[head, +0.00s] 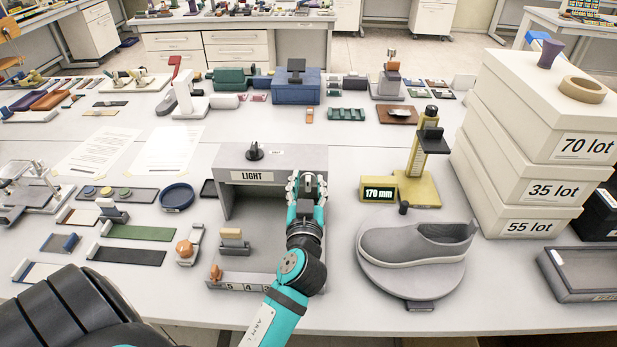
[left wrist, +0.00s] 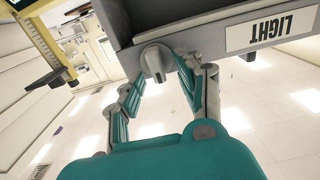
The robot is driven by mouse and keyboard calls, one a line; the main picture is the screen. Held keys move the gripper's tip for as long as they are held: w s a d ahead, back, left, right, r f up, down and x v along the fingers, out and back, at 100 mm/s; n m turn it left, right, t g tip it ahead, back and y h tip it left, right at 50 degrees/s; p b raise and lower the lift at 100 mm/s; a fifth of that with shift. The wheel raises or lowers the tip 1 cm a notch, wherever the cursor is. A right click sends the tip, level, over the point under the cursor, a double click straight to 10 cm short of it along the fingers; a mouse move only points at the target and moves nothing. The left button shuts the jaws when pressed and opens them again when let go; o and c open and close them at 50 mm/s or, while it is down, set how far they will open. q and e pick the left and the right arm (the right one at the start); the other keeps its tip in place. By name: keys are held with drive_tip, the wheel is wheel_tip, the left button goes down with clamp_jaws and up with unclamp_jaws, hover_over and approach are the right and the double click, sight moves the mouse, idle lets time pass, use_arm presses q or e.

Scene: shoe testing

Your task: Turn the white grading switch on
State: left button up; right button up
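The grey light box (head: 318,157) with the LIGHT label stands in the middle of the table. A pale grey knob (left wrist: 154,63) sticks out of its front face, beside the label; it looks like the grading switch. My left gripper (head: 307,184) is at the front right of the box, in front of the knob. In the left wrist view the gripper (left wrist: 158,76) has its fingers spread, one on each side of the knob, with gaps between. Whether the switch is on cannot be told. My right gripper is not in view.
A black knob (head: 254,152) stands on top of the box. A yellow gauge (head: 415,187) reading 170 mm and a grey shoe (head: 418,243) on a round stand are to the right. Stacked lot boxes (head: 530,150) stand far right. Small samples crowd the left.

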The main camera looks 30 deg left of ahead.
use_arm(q)
drive_tip(key=shift+s+d, duration=0.1)
drive_tip(key=shift+s, duration=0.05)
drive_tip(key=shift+c, duration=0.8)
clamp_jaws()
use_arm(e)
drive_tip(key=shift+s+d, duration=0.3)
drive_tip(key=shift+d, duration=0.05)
